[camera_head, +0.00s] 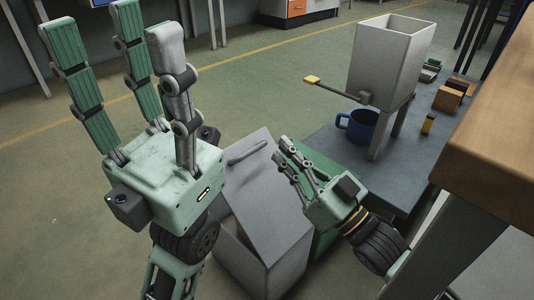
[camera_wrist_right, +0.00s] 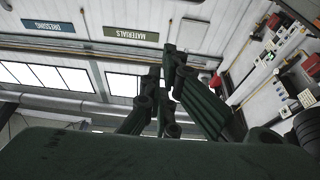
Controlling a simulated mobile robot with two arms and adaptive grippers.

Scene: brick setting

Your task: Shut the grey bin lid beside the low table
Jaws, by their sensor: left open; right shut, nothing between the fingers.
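The grey bin (camera_head: 285,268) stands on the floor at the lower middle of the head view, beside the low table (camera_head: 405,195). Its grey lid (camera_head: 245,185) with a bar handle (camera_head: 247,151) is tilted, and a gap shows between lid and bin rim. My right gripper (camera_head: 282,156) is shut and empty, at the right side of the lid; whether it touches the lid I cannot tell. Its fingers (camera_wrist_right: 168,85) point up towards the ceiling in the right wrist view. My left gripper (camera_head: 110,30) is open and empty, raised left of the bin, its fingers upward.
A grey hopper (camera_head: 385,60) with a yellow-tipped lever (camera_head: 312,80) stands on the low table above a blue mug (camera_head: 358,126). Several small blocks (camera_head: 447,99) lie behind it. A wooden worktop (camera_head: 490,120) closes off the right. The floor to the left is clear.

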